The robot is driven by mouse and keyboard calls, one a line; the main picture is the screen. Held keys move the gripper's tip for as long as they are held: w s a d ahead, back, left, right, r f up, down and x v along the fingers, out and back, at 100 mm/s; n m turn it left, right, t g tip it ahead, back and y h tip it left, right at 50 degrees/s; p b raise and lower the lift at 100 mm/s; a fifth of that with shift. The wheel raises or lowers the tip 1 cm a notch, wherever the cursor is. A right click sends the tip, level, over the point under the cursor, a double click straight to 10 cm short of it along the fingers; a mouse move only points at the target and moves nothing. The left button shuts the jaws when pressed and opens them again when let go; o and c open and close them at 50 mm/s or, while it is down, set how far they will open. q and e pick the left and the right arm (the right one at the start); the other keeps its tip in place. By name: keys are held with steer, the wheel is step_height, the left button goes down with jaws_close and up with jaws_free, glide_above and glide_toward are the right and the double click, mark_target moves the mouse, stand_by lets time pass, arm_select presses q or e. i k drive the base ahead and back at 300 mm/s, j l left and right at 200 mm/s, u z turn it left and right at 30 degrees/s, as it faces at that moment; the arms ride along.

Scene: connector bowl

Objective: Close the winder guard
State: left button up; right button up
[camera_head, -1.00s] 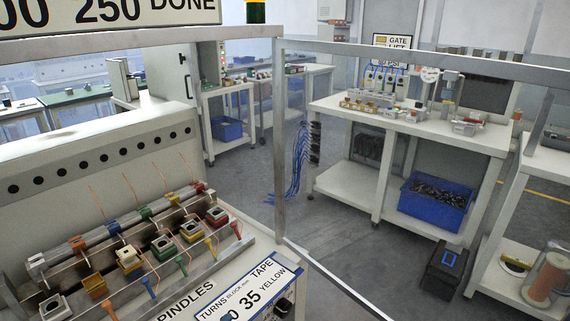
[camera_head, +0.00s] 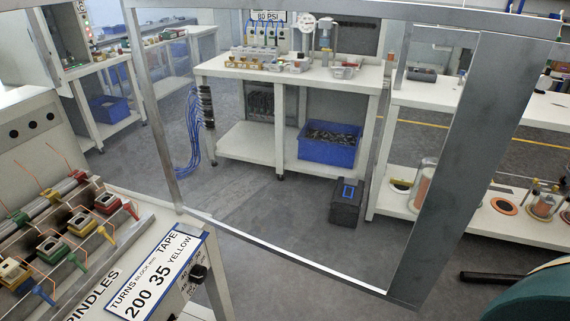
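The winder guard (camera_head: 172,140) is a metal-framed clear panel. It stands swung out to the right of the winder, with its wide end post (camera_head: 440,170) at the right and its bottom rail (camera_head: 290,250) above the floor. The winder (camera_head: 60,235) is at the lower left, its several coloured spindle fixtures uncovered in the part that shows. A sign (camera_head: 155,275) reading turns 200 and tape 35 yellow is on its front. Neither of my grippers is in view.
A white workbench (camera_head: 230,70) with a blue bin (camera_head: 328,148) stands behind the panel. A black toolbox (camera_head: 346,200) is on the floor. White shelving (camera_head: 480,215) with wire spools is at the right. A dark green rounded object (camera_head: 535,295) is at the lower right.

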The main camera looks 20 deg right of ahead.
mark_target(512, 52)
steer(key=k+l+u, duration=0.1)
steer(key=l, duration=0.2)
steer(key=k+l, duration=0.2)
steer(key=k+l+u, duration=0.15)
steer(key=l, duration=0.3)
steer(key=k+l+u, duration=0.15)
steer(key=l, duration=0.2)
steer(key=l+u, duration=0.2)
steer(key=l, duration=0.15)
steer(key=k+l+u, duration=0.15)
steer(key=l+u, duration=0.25)
steer(key=l, duration=0.3)
steer(key=l+u, duration=0.3)
steer(key=l, duration=0.3)
steer(key=i+l+u, duration=0.15)
steer(key=l, duration=0.25)
steer(key=i+l+u, duration=0.2)
steer(key=i+l, duration=0.15)
steer(key=k+l, duration=0.1)
steer(key=k, duration=0.2)
steer(key=j+z, duration=0.1)
steer(key=j, duration=0.5)
